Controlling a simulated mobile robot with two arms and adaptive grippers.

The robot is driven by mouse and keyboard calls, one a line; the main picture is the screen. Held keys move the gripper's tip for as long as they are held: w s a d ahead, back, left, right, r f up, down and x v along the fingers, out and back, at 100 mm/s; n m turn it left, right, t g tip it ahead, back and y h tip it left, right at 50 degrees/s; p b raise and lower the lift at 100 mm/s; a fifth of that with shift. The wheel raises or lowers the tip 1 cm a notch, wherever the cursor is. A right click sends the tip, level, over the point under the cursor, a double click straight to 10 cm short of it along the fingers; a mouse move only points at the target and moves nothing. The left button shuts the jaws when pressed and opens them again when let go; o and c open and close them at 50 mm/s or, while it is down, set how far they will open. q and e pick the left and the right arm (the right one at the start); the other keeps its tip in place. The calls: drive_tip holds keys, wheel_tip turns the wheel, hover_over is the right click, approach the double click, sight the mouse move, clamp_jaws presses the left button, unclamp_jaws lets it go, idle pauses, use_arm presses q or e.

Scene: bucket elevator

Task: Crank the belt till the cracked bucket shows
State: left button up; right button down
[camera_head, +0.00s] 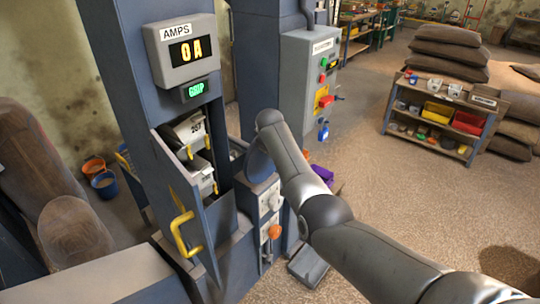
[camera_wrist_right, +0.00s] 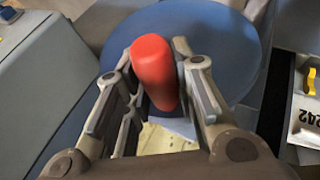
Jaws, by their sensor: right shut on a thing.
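My right gripper (camera_wrist_right: 152,70) is shut on the red crank handle (camera_wrist_right: 154,62), which stands out from a blue crank wheel (camera_wrist_right: 215,45) in the right wrist view. In the head view my right arm reaches to the wheel (camera_head: 258,160) on the elevator's side and hides the handle and fingers. The elevator hatch (camera_head: 186,215) is open. Inside, a pale bucket (camera_head: 187,130) with a number plate and yellow clips shows, with another bucket (camera_head: 202,176) below it. I see no clear crack on either. A plate reading 242 (camera_wrist_right: 303,122) shows at the wrist view's right edge. My left gripper is out of view.
An orange-knobbed lever (camera_head: 274,232) sits below the wheel. A control cabinet (camera_head: 300,80) stands behind. A shelf with bins (camera_head: 438,110) stands right; the floor between is open.

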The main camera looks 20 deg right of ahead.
drive_tip(key=shift+w+d+r+g+y+b, duration=0.1)
drive_tip(key=shift+w+d+g+y+b, duration=0.25)
drive_tip(key=shift+d, duration=0.2)
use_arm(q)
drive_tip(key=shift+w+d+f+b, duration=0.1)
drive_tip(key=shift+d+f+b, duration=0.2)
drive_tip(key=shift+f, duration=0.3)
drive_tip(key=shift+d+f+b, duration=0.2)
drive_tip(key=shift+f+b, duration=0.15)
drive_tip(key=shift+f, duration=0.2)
use_arm(e)
drive_tip(key=shift+w+d+r, duration=0.1)
drive_tip(key=shift+w+d, duration=0.2)
drive_tip(key=shift+d, duration=0.25)
drive_tip(key=shift+w+d+r, duration=0.1)
drive_tip(key=shift+w+d, duration=0.15)
drive_tip(key=shift+d, duration=0.25)
drive_tip(key=c, duration=1.2)
unclamp_jaws()
drive_tip(key=shift+s+a, duration=0.1)
drive_tip(key=shift+f, duration=0.1)
